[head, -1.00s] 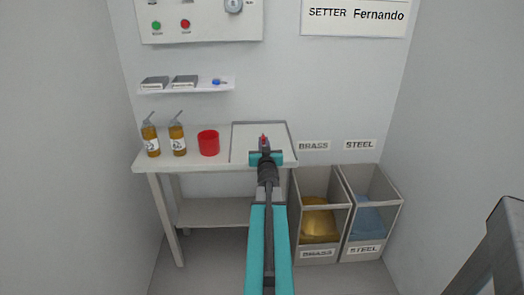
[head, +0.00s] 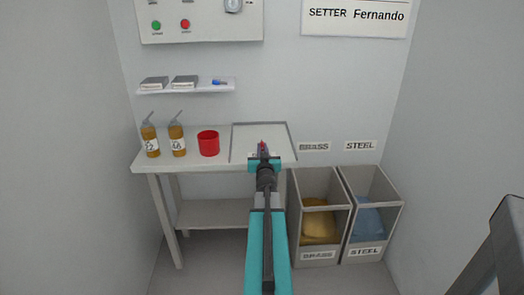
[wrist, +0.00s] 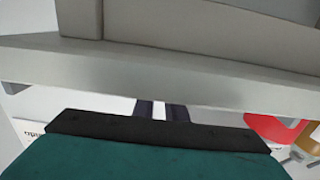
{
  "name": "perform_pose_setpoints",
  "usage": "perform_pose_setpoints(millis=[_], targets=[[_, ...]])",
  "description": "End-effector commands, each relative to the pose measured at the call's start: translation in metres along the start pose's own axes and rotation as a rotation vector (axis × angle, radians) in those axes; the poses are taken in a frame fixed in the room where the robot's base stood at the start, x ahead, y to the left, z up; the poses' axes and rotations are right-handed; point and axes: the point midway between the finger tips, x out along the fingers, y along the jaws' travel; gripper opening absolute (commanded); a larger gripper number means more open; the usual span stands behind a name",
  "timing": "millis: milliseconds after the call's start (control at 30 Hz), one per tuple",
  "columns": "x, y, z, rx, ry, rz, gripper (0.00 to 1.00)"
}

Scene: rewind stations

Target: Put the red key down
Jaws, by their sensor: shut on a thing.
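The gripper is at the front part of the grey-rimmed tray (head: 243,140) on the right end of the table. I cannot tell whether the key touches the tray. In the wrist view the dark fingers of my gripper (wrist: 162,110) show only in part, and the key is hidden there.
A red cup (head: 208,143) and two amber bottles (head: 150,140) stand on the table (head: 190,164) left of the tray. The brass bin (head: 318,254) and the steel bin (head: 364,250) stand at right. A shelf (head: 190,88) hangs above.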

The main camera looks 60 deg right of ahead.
Motion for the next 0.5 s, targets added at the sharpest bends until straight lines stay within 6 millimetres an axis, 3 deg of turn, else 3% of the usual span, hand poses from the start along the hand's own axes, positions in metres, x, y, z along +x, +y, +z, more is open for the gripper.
perform_pose_setpoints(millis=[267, 300, 367, 500], targets=[[0.0000, 0.0000, 0.0038, 0.000, 0.000, 0.000, 0.00], [0.0000, 0.0001, 0.0028, 0.000, 0.000, 0.000, 0.18], [0.0000, 0.0001, 0.0027, 0.000, 0.000, 0.000, 0.28], [0.0000, 0.0000, 0.0027, 0.000, 0.000, 0.000, 0.30]])
